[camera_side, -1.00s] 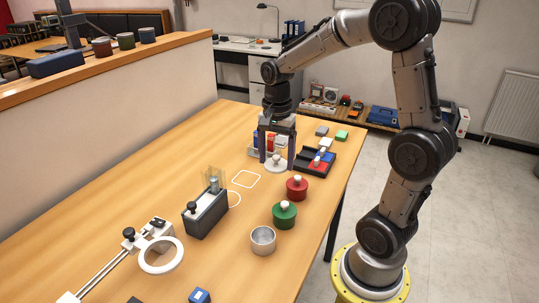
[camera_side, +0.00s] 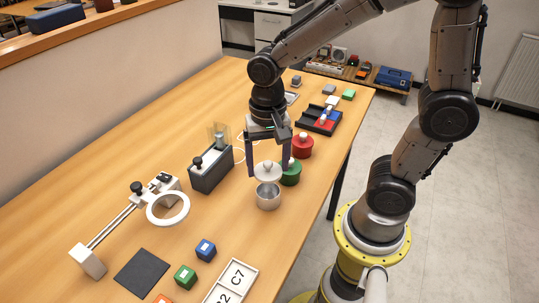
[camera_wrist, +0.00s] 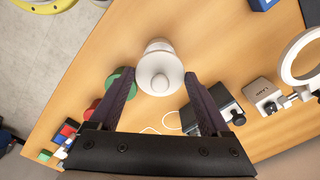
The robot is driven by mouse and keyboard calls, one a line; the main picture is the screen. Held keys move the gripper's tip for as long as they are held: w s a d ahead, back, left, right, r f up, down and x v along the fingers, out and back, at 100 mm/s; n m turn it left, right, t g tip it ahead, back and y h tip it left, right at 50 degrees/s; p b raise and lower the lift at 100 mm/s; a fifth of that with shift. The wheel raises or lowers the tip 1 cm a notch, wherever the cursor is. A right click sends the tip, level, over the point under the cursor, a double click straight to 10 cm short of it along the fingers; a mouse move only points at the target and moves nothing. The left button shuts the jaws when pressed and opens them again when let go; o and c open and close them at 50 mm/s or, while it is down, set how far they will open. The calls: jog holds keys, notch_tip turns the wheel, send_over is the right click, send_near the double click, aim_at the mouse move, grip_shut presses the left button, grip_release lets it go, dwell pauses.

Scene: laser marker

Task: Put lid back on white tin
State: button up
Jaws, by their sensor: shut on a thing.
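The white lid (camera_side: 268,171) with its round knob is between the fingers of my gripper (camera_side: 269,168), which is shut on it. In the wrist view the lid (camera_wrist: 160,76) sits between my fingertips and hides most of the tin (camera_wrist: 158,45).
A green lidded tin (camera_side: 291,176) stands close behind the white tin, beside my finger. A red lidded tin (camera_side: 302,147) is farther back. A dark box device (camera_side: 211,170) and a ring-headed stand (camera_side: 168,208) are to the left. Coloured cubes and a label plate (camera_side: 233,280) lie in front.

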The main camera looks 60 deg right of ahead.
jog(key=shift+f, duration=2.6)
jog(key=shift+f, duration=0.15)
jog(key=o, duration=1.1)
jog(key=shift+o, duration=0.2)
jog(key=shift+r, duration=3.5)
grip_shut()
